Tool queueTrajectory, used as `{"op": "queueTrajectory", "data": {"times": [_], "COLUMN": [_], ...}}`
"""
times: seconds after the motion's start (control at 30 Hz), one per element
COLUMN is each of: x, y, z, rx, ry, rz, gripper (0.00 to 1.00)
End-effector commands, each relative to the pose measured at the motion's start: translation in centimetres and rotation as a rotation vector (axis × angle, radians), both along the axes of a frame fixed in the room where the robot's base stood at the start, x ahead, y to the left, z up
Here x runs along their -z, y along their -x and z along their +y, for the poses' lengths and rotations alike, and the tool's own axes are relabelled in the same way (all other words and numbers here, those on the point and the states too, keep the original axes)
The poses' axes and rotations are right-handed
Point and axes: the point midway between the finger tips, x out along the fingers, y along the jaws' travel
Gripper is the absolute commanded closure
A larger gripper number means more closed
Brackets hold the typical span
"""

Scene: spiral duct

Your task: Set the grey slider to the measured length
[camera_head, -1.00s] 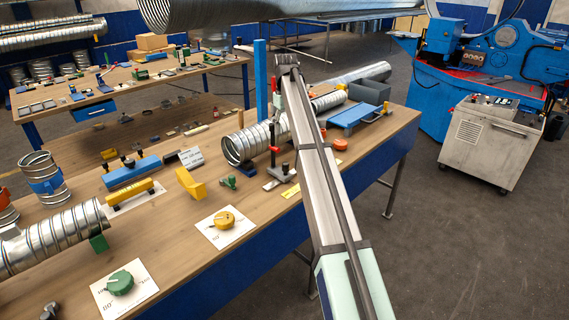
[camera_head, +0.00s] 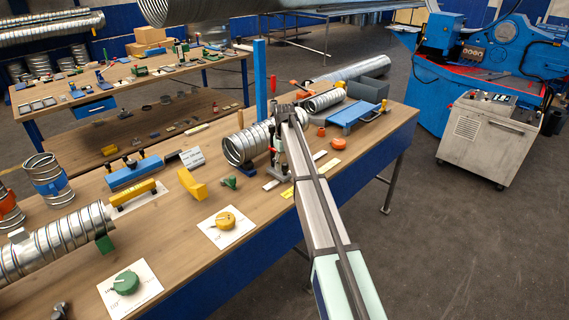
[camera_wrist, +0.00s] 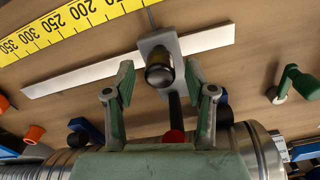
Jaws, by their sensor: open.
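The grey slider (camera_wrist: 158,43) is a small grey block with a round black knob (camera_wrist: 160,72), seated on a pale strip (camera_wrist: 85,76) beside a yellow ruler (camera_wrist: 62,28). A thin pointer extends from it toward the ruler; the reading there is out of frame. My gripper (camera_wrist: 160,72) is open and empty, its two green-grey fingers either side of the knob in the wrist view. Neither finger visibly touches it; the height gap is hard to judge. In the head view my gripper (camera_head: 284,112) is over the bench, partly hiding the slider. The ruler (camera_head: 330,166) also shows there.
A ribbed spiral duct (camera_head: 243,146) lies close behind the slider; duct also fills the lower edge of the wrist view. A red-tipped black lever (camera_wrist: 173,135) is near the fingers. A yellow dial (camera_head: 225,220), green dial (camera_head: 125,283) and orange knob (camera_head: 339,144) sit on the bench.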

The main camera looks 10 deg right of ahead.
Motion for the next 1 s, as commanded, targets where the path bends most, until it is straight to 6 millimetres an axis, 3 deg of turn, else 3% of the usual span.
{"op": "queueTrajectory", "data": {"times": [0.4,0.47,0.57,0.6,0.83,1.0], "x": [0.8,0.8,0.8,0.8,0.9,0.9], "y": [0.0,0.0,0.0,0.0,-0.3,-2.2], "z": [0.0,0.0,0.0,0.0,-0.4,-2.6], "rx": [0.0,0.0,0.0,0.0,0.001,0.002], "ry": [0.0,0.0,0.0,0.0,0.0,0.001], "rz": [0.0,0.0,0.0,0.0,0.0,0.0], "gripper": [0.45,0.62,0.98,1.0,1.0,1.0]}}
